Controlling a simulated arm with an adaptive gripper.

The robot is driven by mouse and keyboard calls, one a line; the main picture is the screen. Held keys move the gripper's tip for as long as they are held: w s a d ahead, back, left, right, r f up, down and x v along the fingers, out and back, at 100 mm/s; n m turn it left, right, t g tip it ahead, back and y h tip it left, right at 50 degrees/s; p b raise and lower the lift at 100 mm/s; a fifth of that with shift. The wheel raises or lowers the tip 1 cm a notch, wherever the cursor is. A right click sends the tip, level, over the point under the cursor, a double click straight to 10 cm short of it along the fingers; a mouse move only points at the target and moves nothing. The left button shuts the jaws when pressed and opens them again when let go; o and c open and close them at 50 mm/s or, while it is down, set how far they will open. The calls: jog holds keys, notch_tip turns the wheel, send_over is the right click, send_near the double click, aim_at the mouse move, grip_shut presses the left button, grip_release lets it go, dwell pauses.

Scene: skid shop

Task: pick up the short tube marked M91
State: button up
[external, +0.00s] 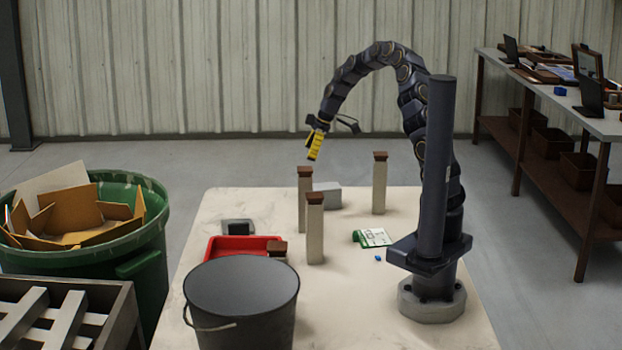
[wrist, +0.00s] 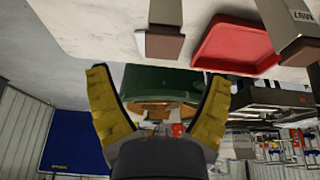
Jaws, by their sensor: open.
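In the wrist view, a tube at the upper right (wrist: 285,22) carries small upside-down lettering that looks like M91; I cannot tell which tube this is in the external view. Another tube (wrist: 165,15) shows no readable mark. My gripper (external: 316,148) is raised above the tubes, its yellow fingers spread and empty in the wrist view (wrist: 157,80).
A black bucket (external: 240,300) and red tray (external: 240,243) stand at the table's front left. A grey block (external: 327,195), dark device (external: 238,227), green-white card (external: 374,238) and small blue piece (external: 378,259) lie about. A green bin (external: 150,235) stands left of the table.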

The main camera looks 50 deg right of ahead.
aim_at(305, 168)
jog(key=x, duration=0.7)
jog(key=shift+s+f, duration=0.2)
jog(key=shift+f, duration=0.2)
jog(key=c, duration=1.2)
